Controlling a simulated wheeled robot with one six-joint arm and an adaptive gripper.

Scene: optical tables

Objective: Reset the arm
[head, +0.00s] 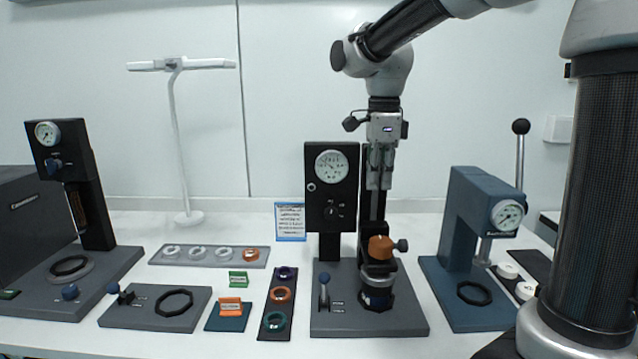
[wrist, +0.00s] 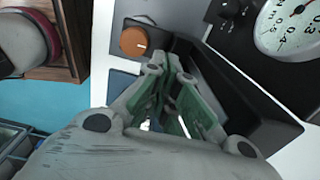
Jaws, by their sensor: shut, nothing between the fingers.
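My gripper (head: 379,186) hangs from my arm in the head view, pointing down with its fingers together and empty. It is in front of the wall, just right of the black gauge post (head: 318,190) and above the orange knob (head: 380,247) of the centre station. A clear gap shows between the fingertips and the knob. In the wrist view my gripper (wrist: 172,80) fills the lower middle, and the orange knob (wrist: 134,42) shows beyond it at upper left. The pressure gauge (wrist: 292,24) is at upper right there.
A blue press (head: 470,240) with a lever stands right of the centre station. A grey tray of rings (head: 210,264), a dark ring strip (head: 270,328) and a white lamp (head: 188,218) are to the left. A black gauge stand (head: 92,200) is at far left. The space above the rings is open.

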